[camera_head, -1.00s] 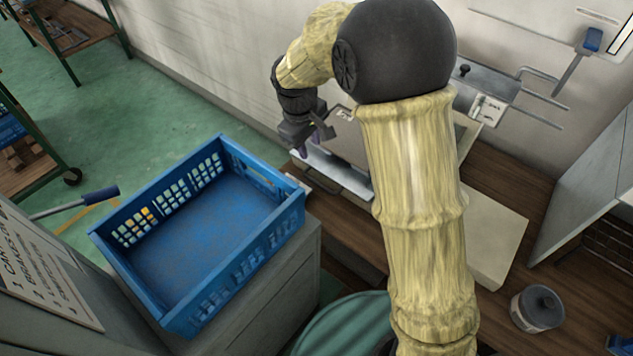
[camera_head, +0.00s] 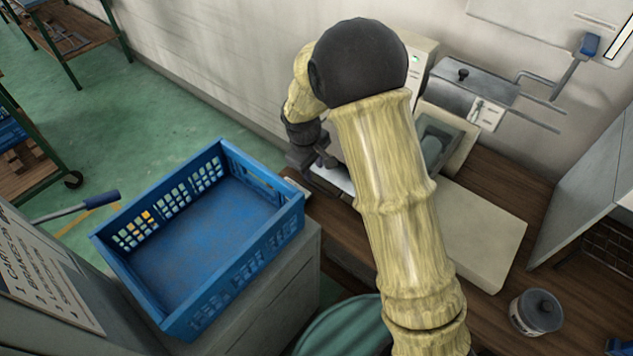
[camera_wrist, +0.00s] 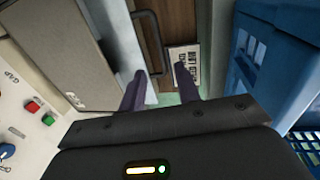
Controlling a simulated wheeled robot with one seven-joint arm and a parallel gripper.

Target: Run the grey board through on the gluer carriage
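A black bar handle (camera_wrist: 150,42) stands over brown wood beyond the fingers. My gripper (camera_wrist: 161,72) is open, with a gap between its two purple fingers; I see no contact with the handle. In the head view my gripper (camera_head: 322,160) is low by the carriage's pale edge (camera_head: 345,182). My arm hides most of the board and carriage there.
A blue crate (camera_head: 175,296) stands on a grey cabinet at left, close to my gripper. A pale slab (camera_head: 490,235) lies on the wooden bench right of my arm, with a lidded pot (camera_head: 537,310) nearby. Red and green buttons (camera_wrist: 40,112) show at left in the wrist view.

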